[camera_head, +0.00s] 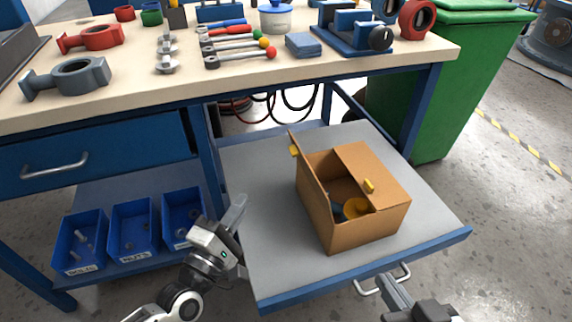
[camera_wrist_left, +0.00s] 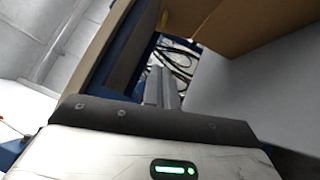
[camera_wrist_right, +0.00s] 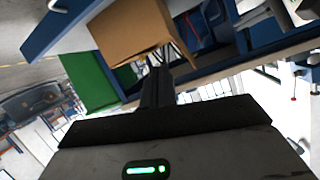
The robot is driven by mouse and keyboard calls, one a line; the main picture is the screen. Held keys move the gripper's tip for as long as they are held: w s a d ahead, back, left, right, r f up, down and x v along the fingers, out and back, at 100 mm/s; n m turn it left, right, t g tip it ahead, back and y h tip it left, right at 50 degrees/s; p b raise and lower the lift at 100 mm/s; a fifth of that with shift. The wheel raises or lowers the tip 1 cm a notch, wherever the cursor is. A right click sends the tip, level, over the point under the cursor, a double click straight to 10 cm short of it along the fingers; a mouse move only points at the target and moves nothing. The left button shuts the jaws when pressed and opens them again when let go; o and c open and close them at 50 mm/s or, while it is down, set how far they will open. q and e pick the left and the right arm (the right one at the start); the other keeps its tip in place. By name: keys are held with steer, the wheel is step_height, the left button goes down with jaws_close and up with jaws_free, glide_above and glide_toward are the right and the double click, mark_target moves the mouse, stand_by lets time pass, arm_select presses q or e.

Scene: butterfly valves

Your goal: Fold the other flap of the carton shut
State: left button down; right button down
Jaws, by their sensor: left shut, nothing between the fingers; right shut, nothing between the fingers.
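The brown cardboard carton (camera_head: 365,228) stands open on a grey pull-out shelf. Its left flap (camera_head: 308,172) stands up, slightly tilted, with a yellow tab (camera_head: 294,151) on its outer side. Its right flap (camera_head: 371,170) lies folded inward over part of the opening, with another yellow tab (camera_head: 368,186). A yellow round thing (camera_head: 356,206) and something blue show inside. My left gripper (camera_head: 239,203) is shut and empty, left of the carton and apart from it. My right gripper (camera_head: 388,281) is shut and empty at the shelf's front handle, in front of the carton. The carton also shows in the right wrist view (camera_wrist_right: 130,30).
The pull-out shelf (camera_head: 262,265) has bare room left of the carton. The workbench top (camera_head: 130,98) with tools and valve parts overhangs behind. Blue bins (camera_head: 133,228) sit at lower left. A green bin (camera_head: 440,100) stands at right. A metal handle (camera_head: 405,272) juts from the shelf's front.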

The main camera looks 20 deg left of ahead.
arm_select(q)
steer(key=d+b+x, duration=0.1)
steer(key=d+x, duration=0.1)
steer(key=x, duration=1)
steer(key=shift+d+r, duration=0.45)
steer(key=shift+s, duration=0.1)
